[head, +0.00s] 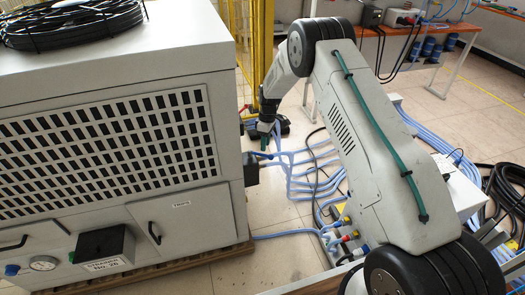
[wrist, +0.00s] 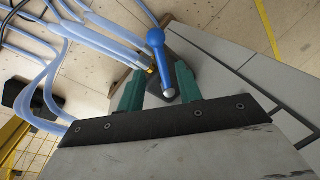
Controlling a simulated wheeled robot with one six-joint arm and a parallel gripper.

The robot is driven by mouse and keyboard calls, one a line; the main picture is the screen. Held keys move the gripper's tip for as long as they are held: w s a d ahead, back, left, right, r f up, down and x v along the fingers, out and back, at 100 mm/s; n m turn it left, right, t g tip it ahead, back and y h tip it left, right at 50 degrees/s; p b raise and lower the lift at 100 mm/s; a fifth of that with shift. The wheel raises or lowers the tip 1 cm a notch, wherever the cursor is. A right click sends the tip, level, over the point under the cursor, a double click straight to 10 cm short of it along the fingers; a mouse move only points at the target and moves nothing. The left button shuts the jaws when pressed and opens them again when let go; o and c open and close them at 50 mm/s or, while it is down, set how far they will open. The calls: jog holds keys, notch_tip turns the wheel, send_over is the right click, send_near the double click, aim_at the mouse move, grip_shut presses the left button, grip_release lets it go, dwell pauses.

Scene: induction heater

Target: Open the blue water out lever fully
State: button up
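The blue water out lever (wrist: 156,48) shows in the wrist view as a blue handle with a rounded end and a silver bolt at its lower end. It stands out from a dark block beside the grey cabinet. My gripper (wrist: 158,74) has two green fingers spread apart, one on each side of the lever. Gaps show between the lever and both fingers. In the head view my gripper (head: 264,133) points down at the cabinet's right side, just above the small blue lever (head: 262,154). The valve body under it is partly hidden.
The grey cabinet (head: 190,158) stands at the left, with a black box (head: 251,169) on its right side. Light blue hoses (head: 300,168) run across the floor close to the lever. A yellow fence (head: 262,40) stands behind.

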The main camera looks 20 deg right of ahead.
jog(key=shift+s+a+f, duration=0.1)
jog(key=shift+s+f, duration=0.1)
jog(key=shift+f, duration=0.8)
jog(key=shift+s+a+f, duration=0.1)
jog(key=shift+s+f, duration=0.05)
jog(key=shift+f, duration=0.8)
grip_shut()
jog(key=shift+a, duration=0.2)
jog(key=shift+w+d+r+n+h, duration=0.1)
jog(key=shift+w+d+n+h, duration=0.1)
jog(key=shift+w+n, duration=0.7)
jog(key=shift+w+d+f+n+h, duration=0.15)
jog(key=shift+w+n, duration=0.3)
jog(key=shift+n, duration=1)
jog(key=shift+w+d+r+n+h, duration=0.2)
jog(key=shift+w+n, duration=0.45)
jog(key=shift+n, duration=0.5)
